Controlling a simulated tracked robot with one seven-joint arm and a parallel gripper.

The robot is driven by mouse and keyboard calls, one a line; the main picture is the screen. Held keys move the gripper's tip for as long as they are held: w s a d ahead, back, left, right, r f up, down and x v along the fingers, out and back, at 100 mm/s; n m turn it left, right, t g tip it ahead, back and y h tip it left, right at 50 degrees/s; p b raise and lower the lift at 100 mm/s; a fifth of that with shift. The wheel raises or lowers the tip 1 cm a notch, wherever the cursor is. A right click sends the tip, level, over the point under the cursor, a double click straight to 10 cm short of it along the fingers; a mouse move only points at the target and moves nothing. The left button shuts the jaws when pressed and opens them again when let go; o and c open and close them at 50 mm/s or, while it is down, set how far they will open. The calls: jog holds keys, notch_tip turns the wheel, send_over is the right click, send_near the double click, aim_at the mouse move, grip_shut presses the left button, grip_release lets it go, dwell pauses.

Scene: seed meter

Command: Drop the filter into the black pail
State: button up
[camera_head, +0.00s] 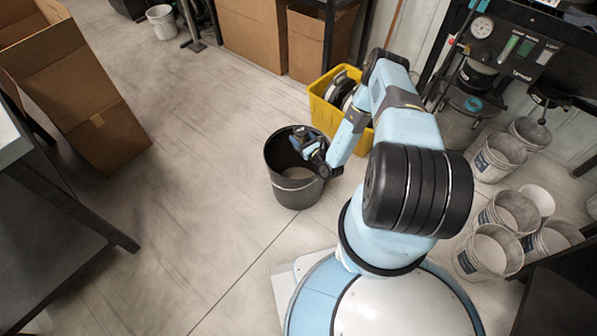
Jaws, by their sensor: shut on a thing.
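The black pail (291,196) stands upright on the floor near the middle of the view, with its open mouth facing up. My gripper (304,139) is over the right and far part of the pail's mouth, at the end of my arm reaching in from the right. It is shut on a small dark thing, which I take to be the filter. The filter's shape is too small and too mixed with the dark fingers to make out. I cannot tell how far above the rim it is held.
A yellow bin (322,113) with dark round items stands behind the pail, close to my arm. Several white buckets (491,252) stand at the right. An open cardboard box (102,130) and a dark table (60,230) are at the left. The floor left of the pail is clear.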

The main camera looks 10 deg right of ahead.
jog(key=shift+f, duration=0.3)
jog(key=o, duration=1.2)
jog(key=v, duration=1.3)
jog(key=shift+s, duration=0.4)
jog(key=shift+d, duration=0.15)
